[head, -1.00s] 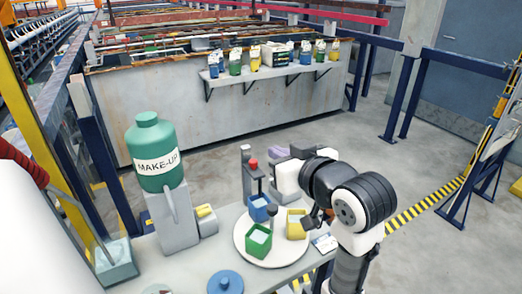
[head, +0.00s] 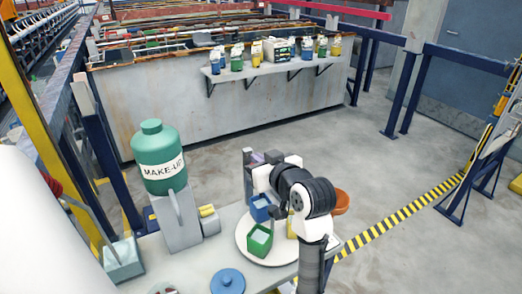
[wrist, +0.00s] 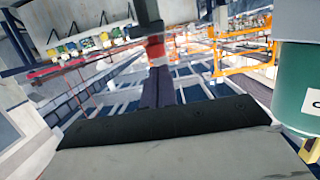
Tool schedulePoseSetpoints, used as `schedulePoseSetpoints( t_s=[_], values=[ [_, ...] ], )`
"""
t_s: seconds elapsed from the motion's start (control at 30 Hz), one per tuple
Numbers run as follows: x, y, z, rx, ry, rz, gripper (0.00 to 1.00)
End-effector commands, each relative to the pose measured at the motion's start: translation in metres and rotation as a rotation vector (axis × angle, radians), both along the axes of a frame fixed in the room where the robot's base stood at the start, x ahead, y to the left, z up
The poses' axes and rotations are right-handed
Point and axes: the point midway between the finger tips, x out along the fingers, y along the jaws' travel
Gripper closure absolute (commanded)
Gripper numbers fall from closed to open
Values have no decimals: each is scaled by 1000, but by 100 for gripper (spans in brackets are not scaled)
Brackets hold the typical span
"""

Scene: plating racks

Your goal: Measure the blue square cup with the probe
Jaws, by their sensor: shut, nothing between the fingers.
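The blue square cup (head: 260,208) stands on a round white plate (head: 284,256) on the bench, beside a green square cup (head: 260,241). A yellow cup (head: 291,228) is mostly hidden by my arm. A dark grey post (head: 248,172) rises behind the blue cup; the red-topped piece beside it is hidden. My gripper (wrist: 158,85) shows as dark fingers shut together in the wrist view, empty. A red block (wrist: 155,47) under a grey column appears just past the fingertips; I cannot tell whether they touch. In the head view my arm hides the gripper, near the post.
A green MAKE-UP drum (head: 160,155) stands on a grey stand at left. A blue disc (head: 227,281) lies on the front of the bench. An orange bowl (head: 341,202) is right of my arm. A wall shelf (head: 270,70) holds several containers. The floor behind the bench is clear.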

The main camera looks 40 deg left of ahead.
Motion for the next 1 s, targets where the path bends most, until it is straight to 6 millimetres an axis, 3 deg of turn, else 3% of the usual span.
schedulePoseSetpoints(
  t_s=[0.53,0.83,1.0],
  values=[
    [0,0,-9,0,0,0,100],
    [0,0,-58,0,2,1,100],
    [0,-1,-69,0,1,0,100]
  ],
)
